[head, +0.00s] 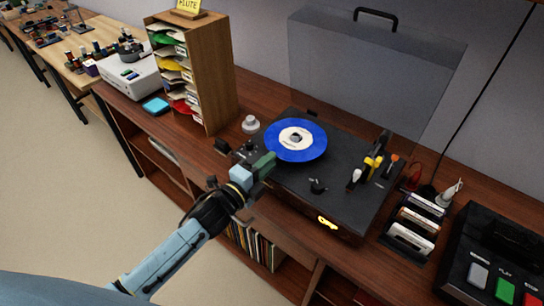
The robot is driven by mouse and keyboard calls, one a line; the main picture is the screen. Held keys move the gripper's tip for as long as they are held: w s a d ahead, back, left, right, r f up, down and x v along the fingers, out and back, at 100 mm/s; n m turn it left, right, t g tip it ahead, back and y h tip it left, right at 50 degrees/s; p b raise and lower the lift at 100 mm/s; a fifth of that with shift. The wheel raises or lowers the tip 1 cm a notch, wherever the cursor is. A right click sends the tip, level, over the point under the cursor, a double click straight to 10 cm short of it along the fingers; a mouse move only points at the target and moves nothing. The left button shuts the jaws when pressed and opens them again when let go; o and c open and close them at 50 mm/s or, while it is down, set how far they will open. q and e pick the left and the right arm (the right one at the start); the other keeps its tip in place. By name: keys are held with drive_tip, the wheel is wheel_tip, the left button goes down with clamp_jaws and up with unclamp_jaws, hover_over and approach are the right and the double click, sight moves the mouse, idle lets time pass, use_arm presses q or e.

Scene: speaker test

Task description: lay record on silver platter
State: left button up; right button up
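A blue record (312,147) with a white label is over the left half of a black turntable (345,207). The silver platter does not show; the record may cover it. I cannot tell whether the record lies flat on the platter or is slightly above it. My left gripper (268,161) reaches in from the lower left, its fingertips at the record's near left edge. The gap between the fingers is not clear, so I cannot tell if they grip the record. My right gripper is not in view.
The turntable's clear lid (370,75) stands open behind. The tonearm (372,165) is to the record's right. A wooden sleeve rack (215,85) stands left, a cassette rack (415,225) and a push-button player (495,255) right. A small grey knob-shaped object (250,124) sits behind the gripper.

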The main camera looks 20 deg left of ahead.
use_arm(q)
drive_tip(key=p+v, duration=0.1)
drive_tip(key=v, duration=0.2)
drive_tip(key=shift+s+a, duration=0.15)
drive_tip(key=shift+s, duration=0.25)
idle(0.4)
